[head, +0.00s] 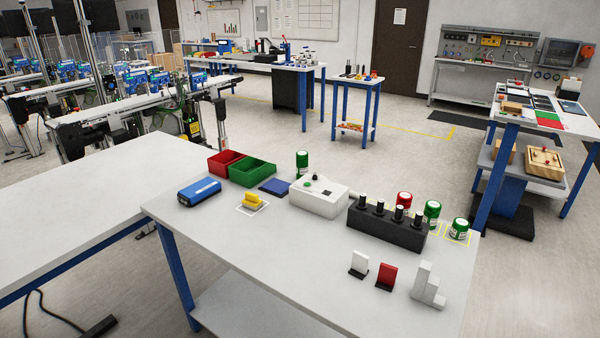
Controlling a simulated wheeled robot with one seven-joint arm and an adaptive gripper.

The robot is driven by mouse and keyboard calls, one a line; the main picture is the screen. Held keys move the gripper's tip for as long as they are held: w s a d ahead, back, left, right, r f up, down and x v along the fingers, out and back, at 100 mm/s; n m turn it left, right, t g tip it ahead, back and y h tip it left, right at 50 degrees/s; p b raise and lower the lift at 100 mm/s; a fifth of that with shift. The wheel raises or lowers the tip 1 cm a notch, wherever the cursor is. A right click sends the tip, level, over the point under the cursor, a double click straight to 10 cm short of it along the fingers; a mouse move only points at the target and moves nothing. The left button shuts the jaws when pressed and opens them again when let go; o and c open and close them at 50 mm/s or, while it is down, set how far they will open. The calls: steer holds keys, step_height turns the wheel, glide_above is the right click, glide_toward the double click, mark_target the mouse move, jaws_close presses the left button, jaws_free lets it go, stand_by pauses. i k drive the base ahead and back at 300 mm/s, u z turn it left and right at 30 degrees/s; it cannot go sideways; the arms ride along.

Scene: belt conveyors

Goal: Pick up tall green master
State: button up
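Three green cylinders with pale label bands stand on the near white table (235,262). One green cylinder (302,164) stands behind the white box with a dark button. A second green cylinder (432,210) stands at the right behind the black holder. A third green cylinder (459,229) is close to the table's right edge, by yellow floor-style marking lines. I cannot tell for sure which one is the tall green master. The lower parts of the first two are partly hidden. My gripper is not in view.
A red cylinder (404,199) stands near the green ones. The black holder (386,230) with several upright pegs and the white box (318,200) block the front. White, red and grey pieces stand at the front right. Red and green bins (252,172) are at the left.

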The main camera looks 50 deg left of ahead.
mark_target(302, 156)
steer(key=k, duration=1.1)
steer(key=u, duration=1.65)
steer(key=i, duration=0.5)
steer(key=u, duration=0.1)
